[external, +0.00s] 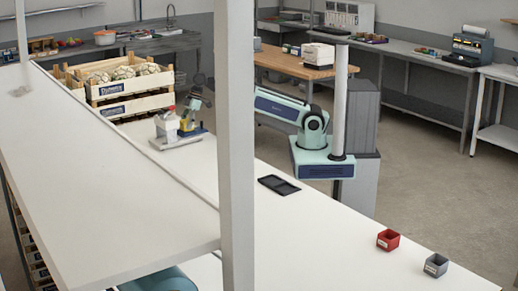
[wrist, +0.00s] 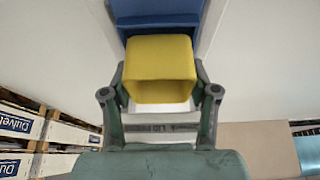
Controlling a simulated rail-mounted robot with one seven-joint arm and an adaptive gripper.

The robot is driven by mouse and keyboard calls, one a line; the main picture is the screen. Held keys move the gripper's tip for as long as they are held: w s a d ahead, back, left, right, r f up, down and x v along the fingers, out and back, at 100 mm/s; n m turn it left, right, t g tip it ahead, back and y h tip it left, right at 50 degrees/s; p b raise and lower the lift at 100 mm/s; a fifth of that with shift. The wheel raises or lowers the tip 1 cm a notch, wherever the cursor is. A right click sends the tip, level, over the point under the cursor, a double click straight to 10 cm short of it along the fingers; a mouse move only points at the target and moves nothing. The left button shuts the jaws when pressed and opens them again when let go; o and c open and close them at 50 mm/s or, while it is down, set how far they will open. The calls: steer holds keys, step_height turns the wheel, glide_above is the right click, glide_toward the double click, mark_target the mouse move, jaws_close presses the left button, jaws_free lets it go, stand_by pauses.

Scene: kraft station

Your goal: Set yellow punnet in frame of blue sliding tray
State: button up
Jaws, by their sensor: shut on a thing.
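The yellow punnet (wrist: 160,62) is between the two fingers of my gripper (wrist: 160,82) in the wrist view, and the gripper is shut on it. The blue sliding tray (wrist: 157,20) is just beyond the punnet at the top of that view, partly hidden by it. In the external view my gripper (external: 192,104) is small, over the far part of the white bench, with the blue tray (external: 196,132) low beneath it. I cannot tell whether the punnet touches the tray or is inside its frame.
A pale device with a red top (external: 168,124) stands on a light base close beside the gripper. Wooden crates of cauliflower (external: 125,85) stand behind. A white post crosses the external view.

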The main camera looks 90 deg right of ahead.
steer(key=shift+f, duration=0.55)
stand_by(1.5)
steer(key=o, duration=1.1)
steer(key=shift+c, duration=0.2)
steer(key=shift+r, duration=0.1)
step_height(320, 180, up, 8)
steer(key=p, duration=0.6)
